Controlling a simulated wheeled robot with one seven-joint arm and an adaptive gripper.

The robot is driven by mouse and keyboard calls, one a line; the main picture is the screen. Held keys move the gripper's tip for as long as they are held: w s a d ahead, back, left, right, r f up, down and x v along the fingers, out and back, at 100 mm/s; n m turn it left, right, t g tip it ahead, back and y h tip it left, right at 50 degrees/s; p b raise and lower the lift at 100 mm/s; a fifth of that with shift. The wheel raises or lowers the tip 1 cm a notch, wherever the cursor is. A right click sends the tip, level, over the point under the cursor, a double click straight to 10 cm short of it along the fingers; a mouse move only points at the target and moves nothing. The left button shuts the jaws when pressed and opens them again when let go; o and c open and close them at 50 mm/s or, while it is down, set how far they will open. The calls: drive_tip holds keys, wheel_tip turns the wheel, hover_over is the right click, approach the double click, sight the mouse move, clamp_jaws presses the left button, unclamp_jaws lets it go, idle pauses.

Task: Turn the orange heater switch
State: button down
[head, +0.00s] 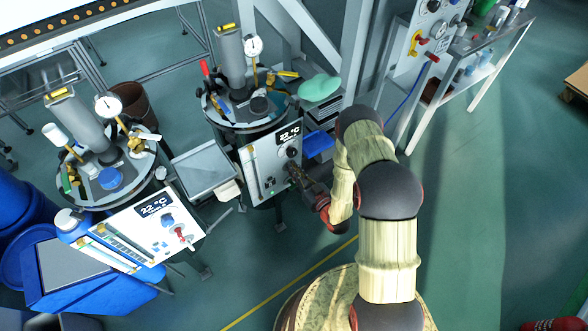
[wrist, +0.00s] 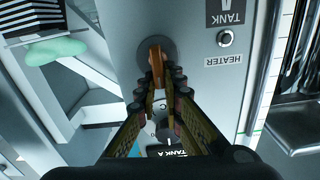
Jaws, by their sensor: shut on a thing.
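The orange heater switch (wrist: 154,53) is on a grey round base on the panel (wrist: 203,72) in the wrist view. My gripper (wrist: 160,80) reaches to it from below in that view, with its fingers shut on the switch's handle. The word HEATER and a TANK label appear upside down to the right of it. In the head view my gripper (head: 294,172) is at the right side of the middle tank's white panel (head: 260,168), under a 22 °C display (head: 289,135). The switch is hidden behind my gripper there.
A second tank panel (head: 150,232) with a red-handled knob stands at the lower left. A grey tray (head: 203,170) lies between the tanks. A blue bin (head: 318,145) is just right of the panel. Green floor (head: 470,220) is clear at the right.

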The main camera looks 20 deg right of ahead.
drive_tip(key=shift+d+m, duration=0.2)
drive_tip(key=shift+m, duration=0.1)
drive_tip(key=shift+d+f+m, duration=0.1)
drive_tip(key=shift+d+m, duration=0.05)
drive_tip(key=shift+m, duration=0.55)
drive_tip(key=shift+w+d+f+m, duration=0.1)
drive_tip(key=shift+d+m, duration=0.1)
drive_tip(key=shift+m, duration=0.65)
drive_tip(key=shift+d+f+m, duration=0.1)
drive_tip(key=shift+d+m, duration=0.05)
drive_tip(key=shift+m, duration=0.7)
drive_tip(key=shift+d+f+m, duration=0.1)
drive_tip(key=shift+f+m, duration=0.05)
drive_tip(key=shift+m, duration=0.65)
drive_tip(key=shift+d+f+m, duration=0.1)
drive_tip(key=shift+m, duration=0.7)
drive_tip(key=shift+d+f+m, duration=0.1)
drive_tip(key=shift+f+m, duration=0.15)
drive_tip(key=shift+m, duration=1)
drive_tip(key=shift+d+f+m, duration=0.1)
drive_tip(key=shift+f+m, duration=0.2)
drive_tip(key=shift+m, duration=1)
drive_tip(key=shift+d+f+m, duration=0.1)
drive_tip(key=shift+f+m, duration=0.15)
drive_tip(key=shift+m, duration=1)
drive_tip(key=shift+a+f+m, duration=0.1)
drive_tip(key=shift+a+m, duration=0.05)
drive_tip(key=shift+m, duration=0.35)
